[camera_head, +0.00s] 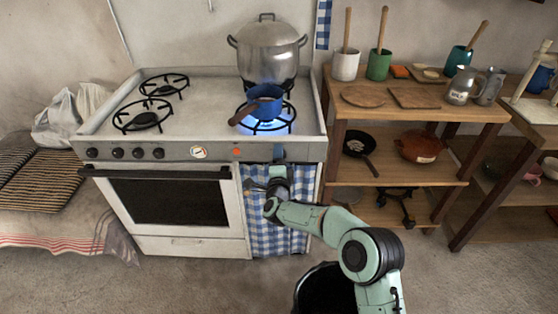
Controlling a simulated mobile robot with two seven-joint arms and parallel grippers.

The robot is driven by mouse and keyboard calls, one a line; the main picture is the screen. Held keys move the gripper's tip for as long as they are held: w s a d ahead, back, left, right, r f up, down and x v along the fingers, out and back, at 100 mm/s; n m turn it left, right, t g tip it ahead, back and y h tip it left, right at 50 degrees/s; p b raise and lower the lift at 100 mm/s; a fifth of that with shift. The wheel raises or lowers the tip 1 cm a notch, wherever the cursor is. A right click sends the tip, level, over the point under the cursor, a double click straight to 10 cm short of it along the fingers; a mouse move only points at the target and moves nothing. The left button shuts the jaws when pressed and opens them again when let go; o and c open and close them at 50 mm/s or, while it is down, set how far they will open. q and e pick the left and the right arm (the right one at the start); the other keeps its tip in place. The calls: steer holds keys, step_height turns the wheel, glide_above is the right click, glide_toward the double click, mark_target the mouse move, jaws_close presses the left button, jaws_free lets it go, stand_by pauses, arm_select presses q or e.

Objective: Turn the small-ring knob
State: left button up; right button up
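The stove (210,115) has a front control panel with several black knobs in a row at its left (138,153). Which knob belongs to the small ring cannot be read from the markings. A blue flame (266,127) burns at the front right ring under a small blue pan (264,100). My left gripper is not in view.
A large steel pot (268,50) stands on the back right ring. The two left rings (143,115) are bare. A blue checked curtain (265,225) hangs below the panel. A wooden shelf (420,110) with crockery stands at right, and a bench with cushions at left.

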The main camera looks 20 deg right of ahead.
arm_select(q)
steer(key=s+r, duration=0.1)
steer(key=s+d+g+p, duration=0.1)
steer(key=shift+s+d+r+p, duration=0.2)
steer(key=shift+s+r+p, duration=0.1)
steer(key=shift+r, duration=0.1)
arm_select(e)
steer(key=v, duration=1.3)
steer(key=shift+s, duration=0.2)
steer(key=shift+a, duration=0.1)
